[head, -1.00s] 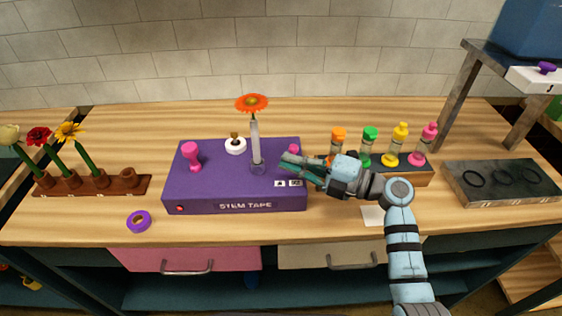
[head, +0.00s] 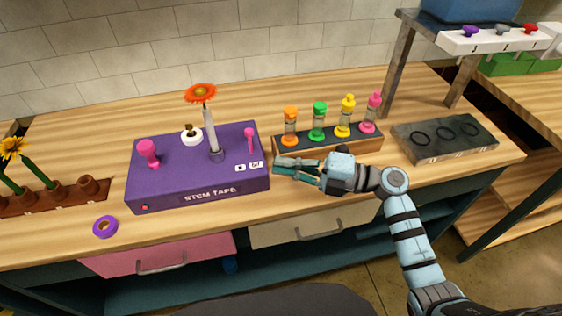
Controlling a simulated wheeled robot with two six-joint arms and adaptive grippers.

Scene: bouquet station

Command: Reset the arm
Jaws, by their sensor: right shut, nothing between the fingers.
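My right gripper (head: 297,168) is in the head view, just right of the purple stem tape box (head: 225,182) and in front of the bottle rack. Its fingers are shut with nothing between them. Its arm comes in from the lower right. An orange flower (head: 201,93) with a pale wrapped stem (head: 209,130) stands upright in a holder on the stem tape box. My left gripper is out of view.
A rack (head: 368,144) holds bottles with orange, green, yellow and pink caps. A dark tray with rings (head: 440,150) is at right, beside a metal shelf stand (head: 396,65). A purple tape roll (head: 105,227) and a wooden flower rack (head: 60,196) are at left. The back counter is clear.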

